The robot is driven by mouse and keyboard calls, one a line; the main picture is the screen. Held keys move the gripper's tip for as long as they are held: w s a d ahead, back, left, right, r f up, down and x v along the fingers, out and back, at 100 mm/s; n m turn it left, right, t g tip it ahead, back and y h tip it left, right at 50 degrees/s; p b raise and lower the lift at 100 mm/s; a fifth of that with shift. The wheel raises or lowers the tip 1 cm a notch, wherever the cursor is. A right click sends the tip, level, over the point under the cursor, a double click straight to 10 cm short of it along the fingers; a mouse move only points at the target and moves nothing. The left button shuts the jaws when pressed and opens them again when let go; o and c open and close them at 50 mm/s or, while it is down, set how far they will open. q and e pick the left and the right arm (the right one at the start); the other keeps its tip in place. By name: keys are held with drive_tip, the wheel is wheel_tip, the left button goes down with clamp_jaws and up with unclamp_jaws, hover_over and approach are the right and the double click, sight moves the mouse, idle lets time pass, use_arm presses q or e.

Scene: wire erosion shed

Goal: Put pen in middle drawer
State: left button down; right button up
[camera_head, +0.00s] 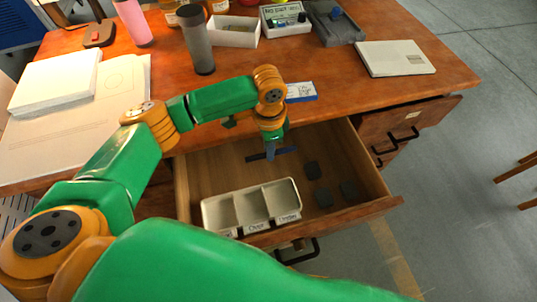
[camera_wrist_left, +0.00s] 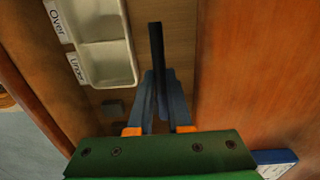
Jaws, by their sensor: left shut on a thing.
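My left gripper (camera_head: 271,150) reaches down into the open drawer (camera_head: 213,172) under the desk top. It is shut on a dark, slim pen (camera_head: 287,151), which lies crosswise between the fingers. In the left wrist view, the pen (camera_wrist_left: 155,45) sticks out past the fingertips (camera_wrist_left: 160,88) over the wooden drawer floor. I cannot tell whether the pen touches the floor. My right gripper is not in view.
A white three-compartment tray (camera_head: 229,193) with labels stands at the drawer's front. Several dark square pieces (camera_head: 322,195) lie right of it. On the desk are a grey tumbler (camera_head: 197,42), a white box (camera_head: 233,42), a closed laptop-like slab (camera_head: 395,57) and papers (camera_head: 57,80).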

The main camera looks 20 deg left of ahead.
use_arm(q)
drive_tip(key=shift+f, duration=1.2)
drive_tip(key=shift+s, duration=0.1)
drive_tip(key=shift+f, duration=0.6)
drive_tip(key=c, duration=1.1)
unclamp_jaws()
wheel_tip(320, 180, up, 13)
drive_tip(key=shift+r+p, duration=0.15)
drive_tip(key=shift+p, duration=0.7)
